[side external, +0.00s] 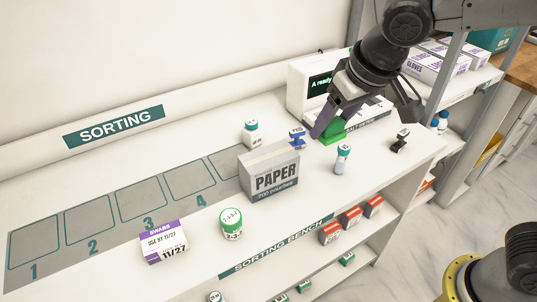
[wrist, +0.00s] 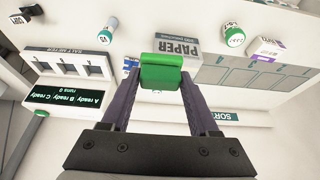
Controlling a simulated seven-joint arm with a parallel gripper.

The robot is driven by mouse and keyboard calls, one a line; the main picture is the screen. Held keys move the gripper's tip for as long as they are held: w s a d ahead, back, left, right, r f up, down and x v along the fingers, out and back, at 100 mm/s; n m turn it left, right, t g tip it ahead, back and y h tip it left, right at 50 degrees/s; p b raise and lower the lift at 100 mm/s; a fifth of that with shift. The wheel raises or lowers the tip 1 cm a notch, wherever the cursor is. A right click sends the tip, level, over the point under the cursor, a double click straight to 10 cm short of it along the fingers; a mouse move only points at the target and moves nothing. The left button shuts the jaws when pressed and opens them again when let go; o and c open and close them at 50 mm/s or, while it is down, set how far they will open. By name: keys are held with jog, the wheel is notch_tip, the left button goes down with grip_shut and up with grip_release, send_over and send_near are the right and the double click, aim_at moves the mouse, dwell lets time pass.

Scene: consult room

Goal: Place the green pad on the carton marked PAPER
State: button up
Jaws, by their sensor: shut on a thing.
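The grey carton marked PAPER (side external: 270,178) stands upright on the bench at the right end of the numbered slots. It also shows in the wrist view (wrist: 186,46), beyond the pad and partly hidden by it. My gripper (side external: 332,125) is shut on the green pad (side external: 331,138), to the right of the carton in the side view and in front of the meter. In the wrist view the pad (wrist: 160,76) sits between the two fingertips. I cannot tell whether the pad touches the bench. The carton's narrow top is bare in the side view.
Near the carton are a blue stamp (side external: 297,138), a white bottle (side external: 252,133) and a green-capped vial (side external: 342,159). A black stamp (side external: 400,141), the meter (side external: 304,85), a round tub (side external: 231,224) and a swabs box (side external: 164,243) also stand on the bench. Slots 1 to 3 look empty.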

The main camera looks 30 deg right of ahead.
jog(key=shift+w+d+r, duration=0.15)
jog(key=shift+w+r, duration=0.1)
jog(key=w+a+f, duration=0.3)
jog(key=w+f, duration=0.1)
jog(key=w, duration=0.4)
send_over(266, 152)
jog(key=s, duration=0.2)
notch_tip(266, 152, down, 5)
jog(key=shift+w+f, duration=0.1)
jog(key=shift+f, duration=0.05)
jog(key=shift+w+f, duration=0.15)
jog(key=shift+f, duration=1.55)
jog(key=shift+f, duration=0.15)
jog(key=o, duration=1.3)
jog(key=shift+o, duration=0.2)
